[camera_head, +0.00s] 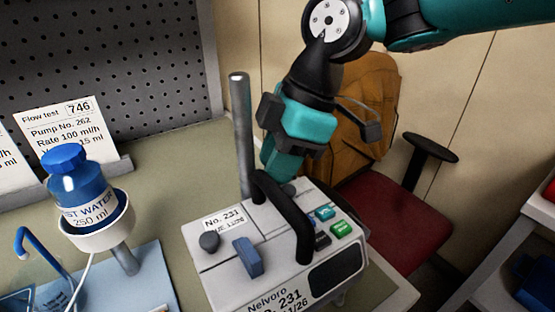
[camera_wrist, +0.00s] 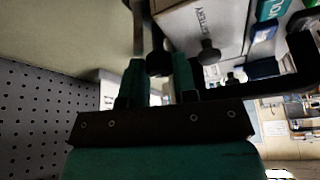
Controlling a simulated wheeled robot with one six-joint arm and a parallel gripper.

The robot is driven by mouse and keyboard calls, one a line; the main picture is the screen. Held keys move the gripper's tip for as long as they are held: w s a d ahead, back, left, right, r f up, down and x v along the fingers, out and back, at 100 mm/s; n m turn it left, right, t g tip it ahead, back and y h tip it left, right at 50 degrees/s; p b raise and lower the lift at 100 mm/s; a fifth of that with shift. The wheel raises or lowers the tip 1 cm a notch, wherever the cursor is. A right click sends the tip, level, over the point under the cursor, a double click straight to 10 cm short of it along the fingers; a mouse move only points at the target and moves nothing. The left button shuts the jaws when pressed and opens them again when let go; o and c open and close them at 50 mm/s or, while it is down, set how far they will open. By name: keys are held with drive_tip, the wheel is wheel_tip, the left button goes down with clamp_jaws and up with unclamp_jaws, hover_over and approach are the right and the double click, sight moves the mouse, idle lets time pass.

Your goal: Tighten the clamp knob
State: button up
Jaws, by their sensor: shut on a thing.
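The pump (camera_head: 215,265), a light grey box marked No. 231 with a black carry handle (camera_head: 287,215), stands at the bench edge beside an upright metal pole (camera_head: 241,130). My teal gripper (camera_head: 275,165) points down behind the handle, just right of the pole. In the wrist view, the two fingers of my gripper (camera_wrist: 159,78) are closed on a dark round clamp knob (camera_wrist: 158,62), one finger on each side. The pole (camera_wrist: 139,30) and pump body (camera_wrist: 205,25) show beyond it. In the head view the clamp knob is hidden by my gripper and the handle.
A blue-capped water bottle (camera_head: 80,190) sits in a white holder (camera_head: 98,236) on the left. Cards (camera_head: 70,130) stand before a perforated panel (camera_head: 110,60).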

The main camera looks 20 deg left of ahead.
idle(0.3)
drive_tip(key=o, duration=0.7)
drive_tip(key=shift+c, duration=0.2)
drive_tip(key=shift+r, duration=0.1)
drive_tip(key=p+v, duration=0.6)
drive_tip(key=v, duration=1.1)
drive_tip(key=shift+r, duration=0.15)
